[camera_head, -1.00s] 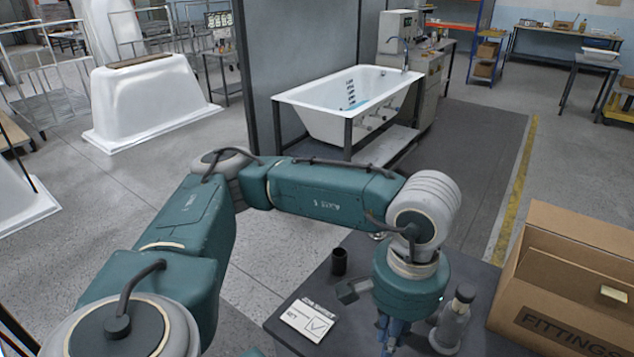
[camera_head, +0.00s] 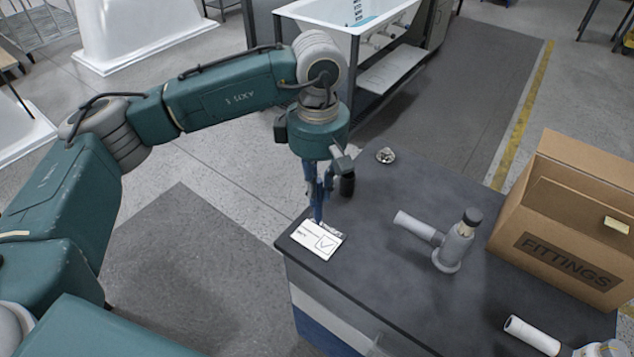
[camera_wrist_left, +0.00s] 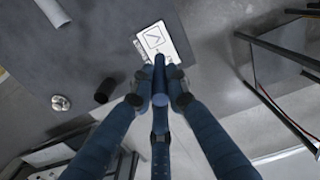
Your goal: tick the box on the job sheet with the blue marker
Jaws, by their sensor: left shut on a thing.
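The job sheet (camera_head: 304,237), a white card with a printed box, lies near the left edge of the dark table. The box (camera_head: 325,242) has a tick mark in it. My left gripper (camera_head: 318,188) points down above the sheet's back edge, its fingers shut on the blue marker (camera_head: 318,212). In the left wrist view the marker (camera_wrist_left: 160,72) stands between the fingertips (camera_wrist_left: 160,98) and overlaps the lower edge of the sheet (camera_wrist_left: 176,36). I cannot tell whether its tip touches the paper. My right gripper is not in view.
A black cup (camera_head: 348,185) stands just behind the gripper, with a small metal fitting (camera_head: 386,155) further back. A grey pipe fitting (camera_head: 450,250) stands mid-table. A FITTINGS carton (camera_head: 565,225) fills the right side. A white tube (camera_head: 532,335) is at the lower right.

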